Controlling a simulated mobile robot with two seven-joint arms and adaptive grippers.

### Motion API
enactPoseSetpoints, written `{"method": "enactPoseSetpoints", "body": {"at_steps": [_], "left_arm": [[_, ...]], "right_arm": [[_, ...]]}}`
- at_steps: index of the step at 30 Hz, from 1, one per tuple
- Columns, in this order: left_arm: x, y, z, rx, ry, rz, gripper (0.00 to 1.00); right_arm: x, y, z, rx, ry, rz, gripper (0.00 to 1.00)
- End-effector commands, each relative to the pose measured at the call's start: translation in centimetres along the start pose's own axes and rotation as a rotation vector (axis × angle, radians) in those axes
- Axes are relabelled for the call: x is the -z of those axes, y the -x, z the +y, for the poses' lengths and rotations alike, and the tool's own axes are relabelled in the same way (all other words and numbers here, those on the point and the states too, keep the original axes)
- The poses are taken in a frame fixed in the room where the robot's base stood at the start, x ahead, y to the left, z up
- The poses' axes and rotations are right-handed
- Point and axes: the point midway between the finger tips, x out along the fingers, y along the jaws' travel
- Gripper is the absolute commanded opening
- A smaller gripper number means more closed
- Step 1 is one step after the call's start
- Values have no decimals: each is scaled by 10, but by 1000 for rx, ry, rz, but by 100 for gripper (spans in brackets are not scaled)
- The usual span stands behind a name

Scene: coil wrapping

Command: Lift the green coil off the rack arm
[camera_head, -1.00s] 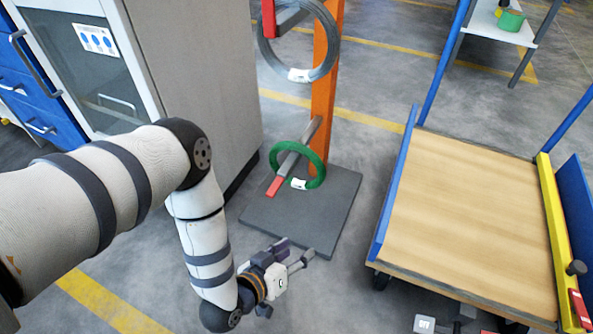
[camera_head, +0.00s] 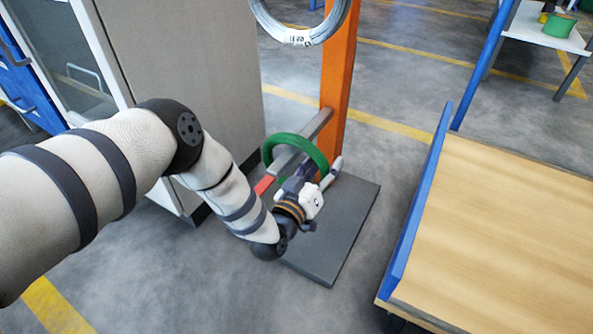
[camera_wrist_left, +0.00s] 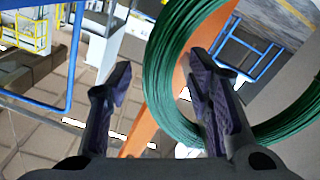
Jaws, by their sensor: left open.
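The green coil (camera_head: 292,137) hangs on the lower grey rack arm (camera_head: 318,124), which has a red tip (camera_head: 264,185) and joins the orange post (camera_head: 339,70). My left gripper (camera_head: 318,168) is at the lower right of the coil, open, and hides part of its lower side. In the left wrist view, one side of the coil (camera_wrist_left: 158,88) shows between the two open fingers of the left gripper (camera_wrist_left: 160,75), and the right finger overlaps the ring's opening. I cannot tell whether the fingers touch the coil. My right gripper is not in view.
A grey wire coil (camera_head: 290,36) hangs higher on the post. The dark base plate (camera_head: 345,225) lies below. A grey cabinet (camera_head: 185,75) stands left. A wooden-decked cart (camera_head: 510,235) with a blue side stands right. Floor is clear between plate and cart.

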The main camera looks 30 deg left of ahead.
Motion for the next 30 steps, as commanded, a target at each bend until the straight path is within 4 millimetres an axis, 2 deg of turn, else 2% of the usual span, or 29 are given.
{"method": "enactPoseSetpoints", "body": {"at_steps": [7, 13, 26, 30], "left_arm": [[1, -4, 1, 0, 0, 0, 46], [0, -3, 1, 0, 0, 0, 1], [3, -4, 1, -2, -1, 5, 0], [10, -4, 5, -2, -1, 4, 0]], "right_arm": [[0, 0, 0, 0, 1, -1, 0], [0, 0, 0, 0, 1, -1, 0], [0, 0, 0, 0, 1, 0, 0], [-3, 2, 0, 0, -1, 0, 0]]}}
